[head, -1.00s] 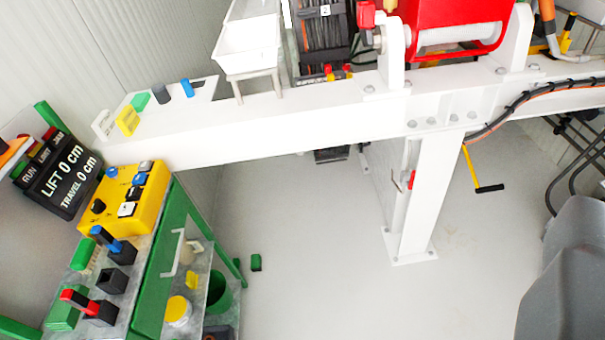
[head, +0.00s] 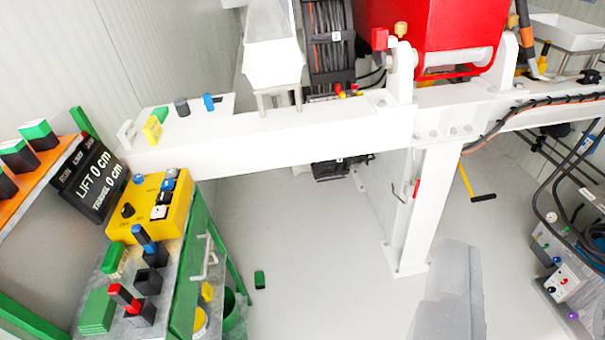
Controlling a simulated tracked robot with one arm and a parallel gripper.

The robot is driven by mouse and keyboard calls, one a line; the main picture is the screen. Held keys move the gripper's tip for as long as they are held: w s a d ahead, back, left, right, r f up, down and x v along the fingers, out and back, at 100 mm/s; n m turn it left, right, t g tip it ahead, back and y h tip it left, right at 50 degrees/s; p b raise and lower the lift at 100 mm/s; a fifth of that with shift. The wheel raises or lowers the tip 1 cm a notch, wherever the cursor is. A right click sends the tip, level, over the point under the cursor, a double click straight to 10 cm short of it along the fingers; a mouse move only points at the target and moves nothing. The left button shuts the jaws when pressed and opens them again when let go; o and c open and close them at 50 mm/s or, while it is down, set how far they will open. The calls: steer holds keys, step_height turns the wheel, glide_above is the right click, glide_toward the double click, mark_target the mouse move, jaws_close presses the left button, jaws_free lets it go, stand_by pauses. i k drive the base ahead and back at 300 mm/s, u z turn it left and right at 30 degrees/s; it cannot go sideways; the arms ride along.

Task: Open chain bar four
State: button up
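I cannot make out anything marked as chain bar four. A thin yellow rod with a black grip (head: 468,185) shows to the right of the white post (head: 424,200). A small red handle (head: 416,189) is on the post. I cannot tell whether either belongs to a chain bar. No gripper fingers can be made out. A smooth grey shape (head: 448,295) rises from the bottom edge near the post's foot; I cannot tell what it is.
A white beam (head: 270,140) crosses the view, with a red machine (head: 435,45) above it. A yellow control box (head: 150,205) and a LIFT/TRAVEL display reading 0 cm (head: 92,183) stand left. Cables and a grey box (head: 570,270) are right. Grey floor (head: 320,260) is mostly clear.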

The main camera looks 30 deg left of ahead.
mark_target(348, 159)
steer(key=u, duration=0.05)
steer(key=i, duration=1)
steer(key=z, duration=0.05)
